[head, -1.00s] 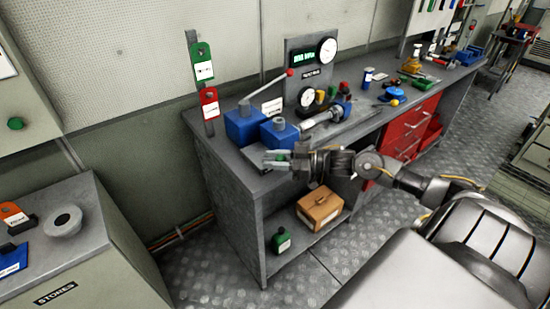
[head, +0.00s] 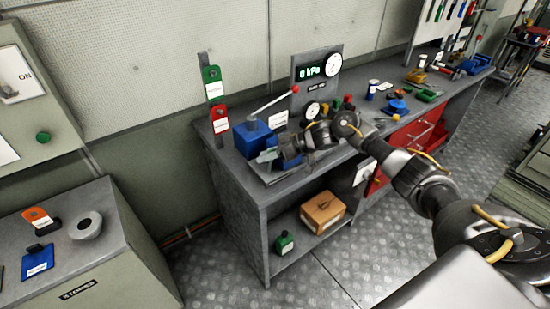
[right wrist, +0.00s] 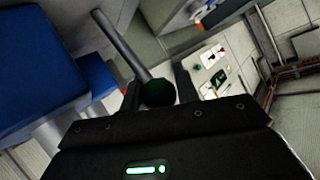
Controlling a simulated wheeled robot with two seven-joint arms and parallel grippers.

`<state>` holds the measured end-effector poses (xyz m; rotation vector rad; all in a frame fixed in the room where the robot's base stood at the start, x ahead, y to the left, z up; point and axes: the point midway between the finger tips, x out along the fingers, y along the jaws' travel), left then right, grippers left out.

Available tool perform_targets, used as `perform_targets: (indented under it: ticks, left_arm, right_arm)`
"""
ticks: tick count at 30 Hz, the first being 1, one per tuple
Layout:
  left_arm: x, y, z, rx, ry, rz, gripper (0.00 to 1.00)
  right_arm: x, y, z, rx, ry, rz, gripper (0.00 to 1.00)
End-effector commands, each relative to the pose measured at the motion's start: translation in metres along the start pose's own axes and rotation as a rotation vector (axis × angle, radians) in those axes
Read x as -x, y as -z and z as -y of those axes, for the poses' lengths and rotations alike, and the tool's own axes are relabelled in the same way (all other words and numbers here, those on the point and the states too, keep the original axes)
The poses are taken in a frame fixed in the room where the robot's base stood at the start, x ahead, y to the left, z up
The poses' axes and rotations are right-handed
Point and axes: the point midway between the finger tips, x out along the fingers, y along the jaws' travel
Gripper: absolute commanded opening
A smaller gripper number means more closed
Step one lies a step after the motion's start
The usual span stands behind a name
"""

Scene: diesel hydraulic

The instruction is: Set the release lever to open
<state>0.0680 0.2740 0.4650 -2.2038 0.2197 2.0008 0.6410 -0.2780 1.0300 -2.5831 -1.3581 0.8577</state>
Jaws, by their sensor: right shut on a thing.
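My right gripper (head: 268,156) is at the front edge of the bench, beside the blue hydraulic unit (head: 253,139). In the right wrist view its fingers (right wrist: 157,88) are closed around a dark, greenish knob (right wrist: 158,94) at the end of a grey rod (right wrist: 120,44), which appears to be the release lever. In the head view the gripper mostly hides this lever. The display (head: 312,72) on the grey panel reads about 0 kPa. My left gripper is not in view.
A pump handle (head: 272,102) with a red knob slants above the blue unit. Green (head: 211,82) and red (head: 220,119) tags hang on the wall strip behind. Tools and fittings crowd the bench to the right. A cardboard box (head: 322,212) sits on the lower shelf.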

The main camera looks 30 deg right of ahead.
Motion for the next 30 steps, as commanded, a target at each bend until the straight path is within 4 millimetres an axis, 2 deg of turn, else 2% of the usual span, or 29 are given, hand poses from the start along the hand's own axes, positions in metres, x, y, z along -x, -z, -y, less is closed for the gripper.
perform_targets:
  ticks: [6,27,28,30]
  left_arm:
    - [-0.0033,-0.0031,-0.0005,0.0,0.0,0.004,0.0]
    - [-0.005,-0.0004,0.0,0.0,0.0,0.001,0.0]
    - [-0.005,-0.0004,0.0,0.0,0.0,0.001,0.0]
    - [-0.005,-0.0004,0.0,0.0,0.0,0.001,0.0]
  right_arm:
    - [-0.0057,0.0069,-0.008,0.002,-0.004,-0.006,0.0]
    - [-0.008,0.0054,-0.0122,-0.002,-0.006,-0.001,0.0]
    - [-0.008,0.0053,-0.0122,-0.002,-0.006,-0.001,0.33]
    - [-0.0078,0.0055,-0.0122,-0.002,-0.005,-0.001,0.42]
